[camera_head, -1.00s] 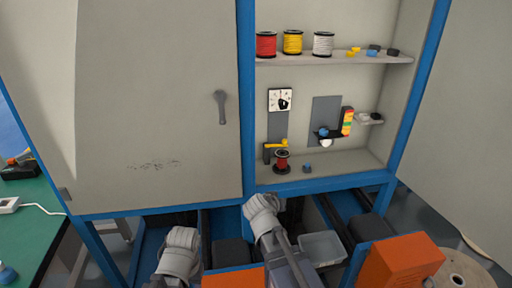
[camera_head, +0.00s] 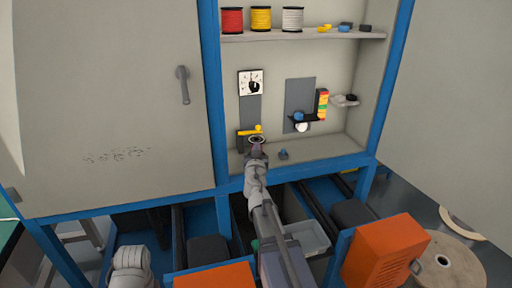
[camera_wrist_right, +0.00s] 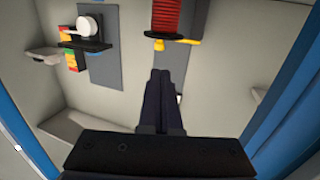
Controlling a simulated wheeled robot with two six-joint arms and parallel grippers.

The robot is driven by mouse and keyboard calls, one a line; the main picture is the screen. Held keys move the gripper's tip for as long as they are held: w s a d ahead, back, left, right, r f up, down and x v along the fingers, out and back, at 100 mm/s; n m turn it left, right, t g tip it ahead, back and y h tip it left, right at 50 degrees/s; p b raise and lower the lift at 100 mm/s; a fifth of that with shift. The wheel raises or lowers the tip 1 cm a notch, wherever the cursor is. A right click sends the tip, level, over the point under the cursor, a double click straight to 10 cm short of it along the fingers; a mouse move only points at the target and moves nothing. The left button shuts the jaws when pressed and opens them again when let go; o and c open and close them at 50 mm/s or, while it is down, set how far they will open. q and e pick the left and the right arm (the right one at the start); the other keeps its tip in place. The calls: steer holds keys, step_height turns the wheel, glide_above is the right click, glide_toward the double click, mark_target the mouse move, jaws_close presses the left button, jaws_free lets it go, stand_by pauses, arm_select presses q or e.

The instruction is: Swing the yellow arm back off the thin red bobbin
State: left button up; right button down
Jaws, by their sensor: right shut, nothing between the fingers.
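The thin red bobbin (camera_wrist_right: 180,18) shows at the top edge of the right wrist view, partly cut off. In the head view it is mostly hidden behind my right gripper (camera_head: 256,149); only its dark top shows. In the right wrist view a yellow piece (camera_wrist_right: 158,44) shows at the bobbin's edge. My right gripper (camera_wrist_right: 165,75) is shut and empty, its tips apart from the bobbin in that view. My left gripper is out of view.
The upper shelf (camera_head: 300,36) holds red, yellow and white spools and small caps. A dial (camera_head: 250,83) and a coloured stack (camera_head: 322,104) are on the back wall. A blue knob (camera_head: 283,154) sits right of the bobbin. The blue frame post (camera_head: 212,90) stands left.

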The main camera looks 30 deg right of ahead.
mark_target(259, 128)
steer(key=x, duration=1.2)
steer(key=shift+w+d, duration=0.2)
steer(key=shift+w+d, duration=0.4)
steer(key=shift+w, duration=0.15)
steer(key=shift+w+d+r, duration=0.1)
steer(key=shift+w+d, duration=0.05)
steer(key=shift+w, duration=0.05)
steer(key=shift+d, duration=0.1)
